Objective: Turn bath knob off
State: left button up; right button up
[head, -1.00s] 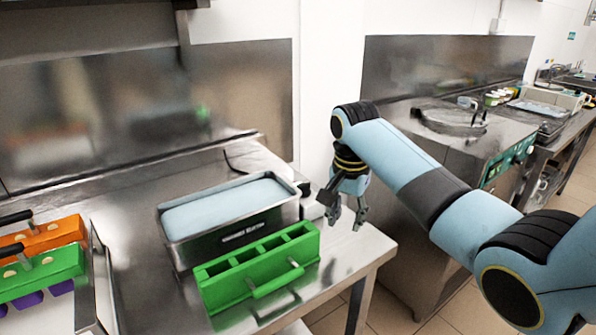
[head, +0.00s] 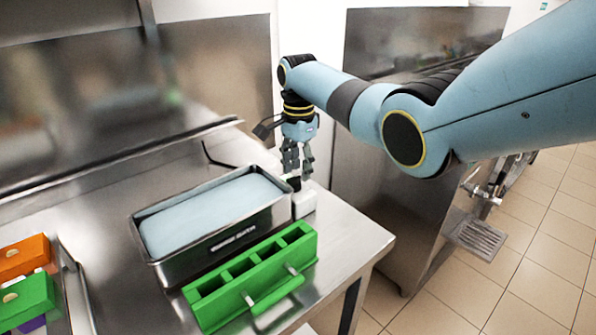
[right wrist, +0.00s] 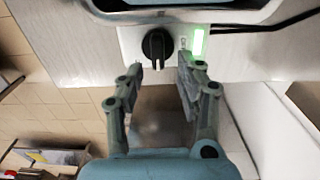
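The bath (head: 215,212) is a steel tank of pale blue liquid on the steel table. A white control box (head: 305,204) sits at its right end. In the right wrist view the box carries a black round knob (right wrist: 157,45) with a raised grip bar and a lit green light (right wrist: 198,42). My right gripper (head: 298,172) points down over the box. In the right wrist view its fingers (right wrist: 161,70) are apart, with the knob just beyond and between the tips; nothing is held. I cannot tell whether a finger touches it. My left gripper is out of view.
A green mould (head: 250,280) with a handle stands along the bath's front side. Orange (head: 25,255) and green (head: 25,300) moulds are at the far left. A black cable (head: 215,158) runs behind the bath. A steel machine (head: 390,200) stands right of the table.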

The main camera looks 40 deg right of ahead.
jog(key=shift+s+f, duration=0.1)
jog(key=shift+f, duration=0.7)
grip_shut()
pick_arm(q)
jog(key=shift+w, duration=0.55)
pick_arm(e)
jog(key=n, duration=0.3)
jog(key=shift+w+a+n+p, duration=0.1)
jog(key=shift+w+n+p, duration=0.15)
jog(key=shift+n+p, duration=0.15)
jog(key=n, duration=0.4)
jog(key=shift+w+a+n, duration=0.2)
jog(key=shift+w+n, duration=0.05)
jog(key=shift+n, duration=0.05)
jog(key=n, duration=0.4)
jog(key=shift+w+a+p, duration=0.2)
jog(key=shift+a+p, duration=0.05)
jog(key=shift+p, duration=0.05)
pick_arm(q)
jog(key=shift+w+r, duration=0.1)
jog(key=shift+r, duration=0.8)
pick_arm(e)
jog(key=shift+a+n, duration=0.2)
jog(key=shift+n, duration=1.2)
jog(key=shift+a+n, duration=0.15)
jog(key=shift+n, duration=1.25)
